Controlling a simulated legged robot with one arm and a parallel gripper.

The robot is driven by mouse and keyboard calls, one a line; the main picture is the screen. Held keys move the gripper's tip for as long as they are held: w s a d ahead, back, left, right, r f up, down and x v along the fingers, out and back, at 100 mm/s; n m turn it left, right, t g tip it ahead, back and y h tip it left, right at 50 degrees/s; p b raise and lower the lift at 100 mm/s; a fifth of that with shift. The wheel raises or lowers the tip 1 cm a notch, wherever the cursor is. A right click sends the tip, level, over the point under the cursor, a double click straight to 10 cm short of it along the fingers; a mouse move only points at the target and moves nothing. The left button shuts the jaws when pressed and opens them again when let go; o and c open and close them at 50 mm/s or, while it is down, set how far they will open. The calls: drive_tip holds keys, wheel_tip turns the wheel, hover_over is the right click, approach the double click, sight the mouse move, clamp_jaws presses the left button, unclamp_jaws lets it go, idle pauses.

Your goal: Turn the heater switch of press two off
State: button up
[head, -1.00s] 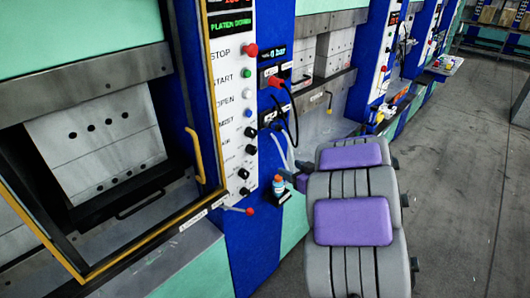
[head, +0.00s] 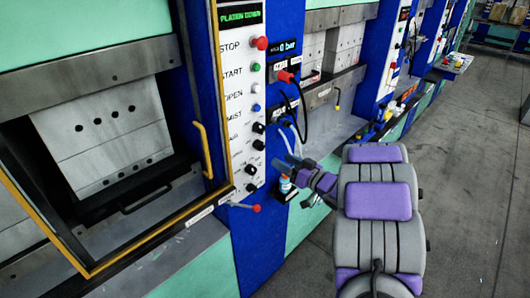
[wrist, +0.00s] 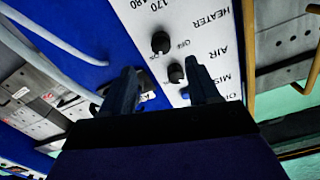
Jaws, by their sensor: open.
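The heater switch (wrist: 160,42) is a black rotary knob on a white control panel (wrist: 187,15), in the row of the HEATER label in the wrist view. Small ON and OFF marks are beside it; its setting is too small to tell. The AIR knob (wrist: 176,73) is beside it, nearer my gripper. My gripper (wrist: 164,82) is open and empty, its fingertips apart on either side of the AIR knob in the picture, with no clear contact. In the head view my gripper (head: 284,164) is right of the nearest press's panel (head: 233,100). I see no press number.
Black hoses (head: 305,115) and a blue-and-white bottle (head: 286,187) are close to my gripper. More presses stand beyond. The grey floor (head: 470,190) at right is clear.

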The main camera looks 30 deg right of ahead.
sight(263, 148)
drive_tip(key=b+x, duration=0.1)
drive_tip(key=x, duration=0.8)
drive_tip(key=shift+w+f, duration=0.1)
drive_tip(key=shift+w, duration=0.15)
drive_tip(key=shift+a, duration=0.1)
drive_tip(key=c, duration=1)
drive_tip(key=shift+c, duration=0.2)
drive_tip(key=shift+n, duration=0.4)
drive_tip(key=n+b, duration=0.1)
drive_tip(key=n, duration=0.3)
drive_tip(key=shift+n+b, duration=0.35)
drive_tip(key=shift+n, duration=0.05)
drive_tip(key=n+b, duration=0.2)
drive_tip(key=n, duration=0.4)
drive_tip(key=shift+b, duration=0.4)
drive_tip(key=shift+n, duration=0.3)
